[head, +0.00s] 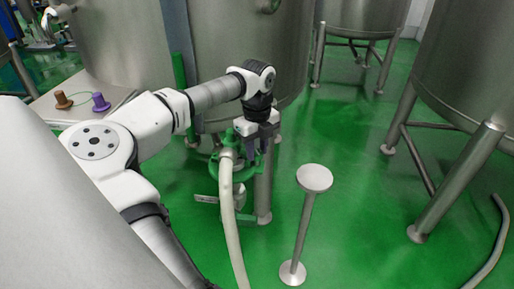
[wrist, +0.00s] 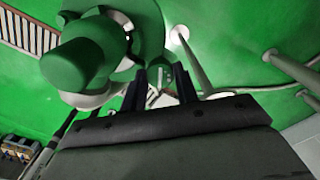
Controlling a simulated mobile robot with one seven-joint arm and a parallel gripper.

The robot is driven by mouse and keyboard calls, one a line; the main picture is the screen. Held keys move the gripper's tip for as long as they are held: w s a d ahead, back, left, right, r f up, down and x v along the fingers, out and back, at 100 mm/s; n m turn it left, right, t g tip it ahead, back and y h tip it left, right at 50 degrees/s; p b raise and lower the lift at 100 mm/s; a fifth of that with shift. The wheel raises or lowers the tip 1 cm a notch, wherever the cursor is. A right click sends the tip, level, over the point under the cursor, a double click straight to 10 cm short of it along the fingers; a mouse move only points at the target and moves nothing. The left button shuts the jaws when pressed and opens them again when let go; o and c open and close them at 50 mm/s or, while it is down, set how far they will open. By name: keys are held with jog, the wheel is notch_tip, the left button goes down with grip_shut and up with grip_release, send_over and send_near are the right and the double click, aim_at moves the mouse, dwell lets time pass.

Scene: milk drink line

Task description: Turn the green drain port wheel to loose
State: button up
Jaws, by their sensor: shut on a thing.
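The green drain port wheel (head: 241,127) is at the foot of the large steel tank, at the top of a green fitting with a pale hose. My gripper (head: 261,146) points down at its right side and hides part of it. In the wrist view, the green fitting (wrist: 88,60) fills the upper left, close to my dark fingers (wrist: 161,88). The fingers are shut on the wheel's edge; the exact contact is hard to see.
The pale hose (head: 228,200) hangs from the fitting toward the front. A steel post with a round top (head: 314,178) stands to the right. Tank legs (head: 264,190) are close behind my gripper.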

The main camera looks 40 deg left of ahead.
aim_at(257, 152)
jog(key=o, duration=1)
jog(key=shift+r, duration=0.15)
notch_tip(257, 152, up, 14)
jog(key=p, duration=0.9)
jog(key=shift+f, duration=0.2)
